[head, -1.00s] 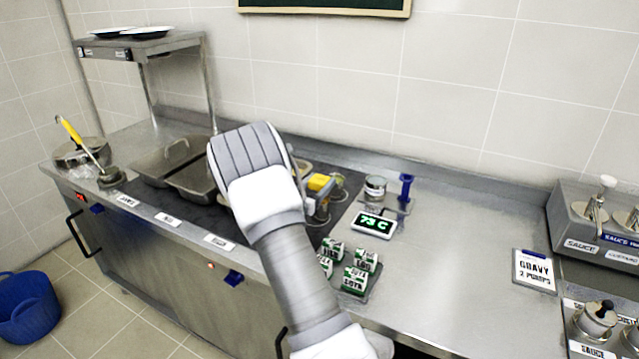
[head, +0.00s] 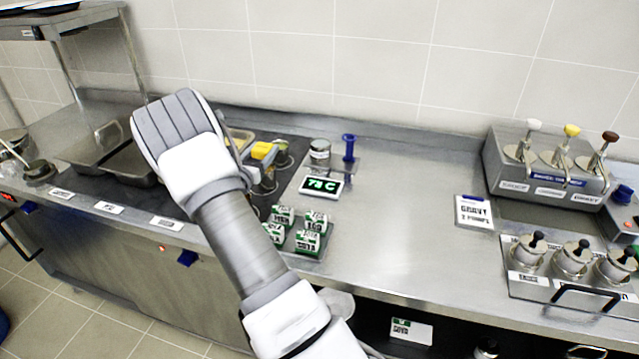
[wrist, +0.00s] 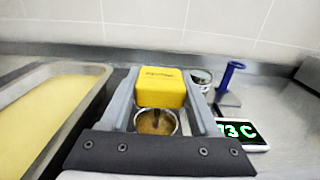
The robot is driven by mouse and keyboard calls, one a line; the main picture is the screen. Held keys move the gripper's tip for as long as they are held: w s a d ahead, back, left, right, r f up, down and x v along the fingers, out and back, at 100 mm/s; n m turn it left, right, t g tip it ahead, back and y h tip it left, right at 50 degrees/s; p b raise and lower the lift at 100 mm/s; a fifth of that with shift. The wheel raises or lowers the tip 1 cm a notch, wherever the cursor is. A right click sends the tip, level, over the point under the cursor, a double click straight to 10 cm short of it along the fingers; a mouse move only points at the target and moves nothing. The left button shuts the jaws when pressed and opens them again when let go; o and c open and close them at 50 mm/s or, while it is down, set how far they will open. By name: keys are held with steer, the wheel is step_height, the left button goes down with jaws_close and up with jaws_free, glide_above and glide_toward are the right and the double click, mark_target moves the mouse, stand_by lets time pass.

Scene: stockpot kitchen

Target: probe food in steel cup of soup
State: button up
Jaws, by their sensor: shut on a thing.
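My gripper (wrist: 160,100) is shut on the yellow probe (wrist: 160,87), one finger on each side of its block-shaped handle. A dark stem runs down from the handle into a steel cup of yellow-brown soup (wrist: 168,124); whether it touches the food below the surface is hidden. In the head view the yellow probe (head: 263,150) shows just right of my wrist, and my arm hides most of the gripper. The temperature display (head: 321,185) stands to the right; in the wrist view the display (wrist: 242,134) reads 73 C.
A pan of yellow food (wrist: 50,118) lies left of the gripper. A lidded steel pot (head: 320,150) and a blue upright holder (head: 348,148) stand behind the display. Green-and-white labelled blocks (head: 308,240) sit in front. The counter right of the display is clear up to the gravy sign (head: 474,212).

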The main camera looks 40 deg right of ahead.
stand_by(0.4)
steer(key=shift+r+p, duration=2.55)
steer(key=shift+r, duration=1.95)
